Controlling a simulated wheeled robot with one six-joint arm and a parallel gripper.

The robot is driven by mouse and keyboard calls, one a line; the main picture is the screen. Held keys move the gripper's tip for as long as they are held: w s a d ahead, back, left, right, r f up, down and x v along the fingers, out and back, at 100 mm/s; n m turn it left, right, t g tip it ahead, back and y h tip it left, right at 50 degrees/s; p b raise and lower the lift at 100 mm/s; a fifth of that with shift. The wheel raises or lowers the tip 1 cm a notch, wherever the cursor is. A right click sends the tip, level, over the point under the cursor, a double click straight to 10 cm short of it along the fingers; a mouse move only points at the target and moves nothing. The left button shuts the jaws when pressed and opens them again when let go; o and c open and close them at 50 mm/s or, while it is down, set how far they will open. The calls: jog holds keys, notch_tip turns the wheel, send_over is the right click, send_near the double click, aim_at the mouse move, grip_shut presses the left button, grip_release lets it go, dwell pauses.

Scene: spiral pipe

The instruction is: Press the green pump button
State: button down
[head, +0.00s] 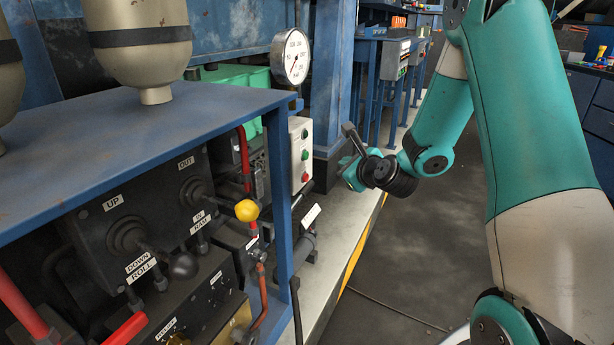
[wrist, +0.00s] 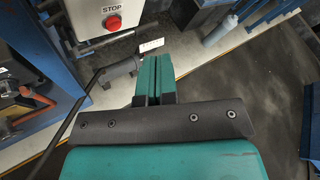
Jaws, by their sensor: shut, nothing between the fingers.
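A light grey control box (head: 301,155) is fixed beside the blue frame in the head view.
A round pressure gauge (head: 291,57) stands above the box. A blue-framed lever panel (head: 130,235) fills the left. Grey floor (head: 425,250) is open at the right.

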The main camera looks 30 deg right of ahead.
aim_at(306, 156)
jog(key=shift+d+f+m+h, duration=0.4)
jog(key=shift+d+f+m, duration=0.2)
jog(key=shift+d+m, duration=0.3)
jog(key=w+a+p, duration=0.5)
jog(key=w+p, duration=0.2)
jog(key=p, duration=0.3)
jog(key=shift+w, duration=0.1)
jog(key=shift+w, duration=0.15)
dwell(1.4)
jog(key=shift+w+a, duration=0.15)
jog(key=shift+w, duration=0.05)
